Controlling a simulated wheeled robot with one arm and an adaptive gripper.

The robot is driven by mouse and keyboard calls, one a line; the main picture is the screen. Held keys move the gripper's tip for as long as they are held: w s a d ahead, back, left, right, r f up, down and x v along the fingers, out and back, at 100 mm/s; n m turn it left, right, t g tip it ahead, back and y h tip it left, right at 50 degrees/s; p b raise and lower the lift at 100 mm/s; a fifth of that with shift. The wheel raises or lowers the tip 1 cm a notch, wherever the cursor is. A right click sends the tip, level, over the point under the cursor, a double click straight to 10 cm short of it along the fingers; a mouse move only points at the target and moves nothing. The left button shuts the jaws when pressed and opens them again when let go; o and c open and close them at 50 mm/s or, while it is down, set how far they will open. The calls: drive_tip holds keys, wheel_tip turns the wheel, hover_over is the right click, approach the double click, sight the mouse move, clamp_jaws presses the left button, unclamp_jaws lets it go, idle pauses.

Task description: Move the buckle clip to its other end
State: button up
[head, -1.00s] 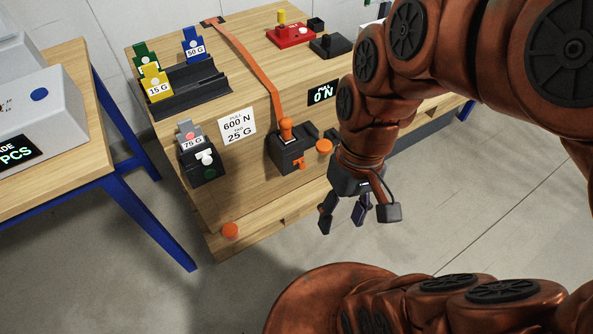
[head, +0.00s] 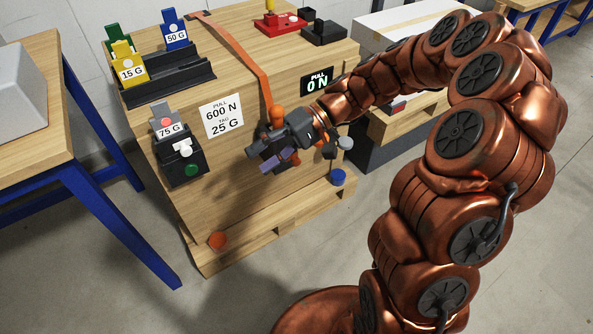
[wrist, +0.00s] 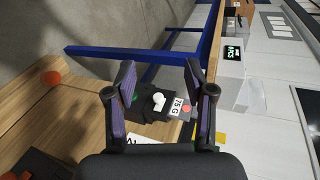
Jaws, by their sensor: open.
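The buckle is a black block on the crate's front face, with an orange lever (head: 278,115) upright on top where the orange strap (head: 245,60) comes down. In the head view my gripper (head: 264,160) is in front of the buckle and hides most of it. The small orange clip on the buckle's lower front cannot be made out clearly behind the fingers. In the wrist view my gripper (wrist: 166,82) is open and empty, with its fingers apart. The clip is not clearly seen there.
A black holder with a grey 75 G tag (head: 170,130) is on the crate front, left of my gripper. The sign (head: 222,115) reads 600 N and 25 G. The display (head: 317,82) reads 0 N. A tag rack (head: 170,85) stands on the wooden crate (head: 225,205).

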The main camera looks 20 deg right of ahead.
drive_tip(key=w+d+f+m+t+y+b, duration=0.35)
drive_tip(key=w+d+f+t+b, duration=0.35)
drive_tip(key=w+f, duration=0.5)
drive_tip(key=m+t+b, duration=0.4)
approach(299, 163)
drive_tip(key=x, duration=0.3)
drive_tip(key=shift+h, duration=0.35)
drive_tip(key=shift+b+x, duration=0.35)
drive_tip(key=shift+x, duration=3.5)
drive_tip(key=shift+r, duration=0.15)
clamp_jaws()
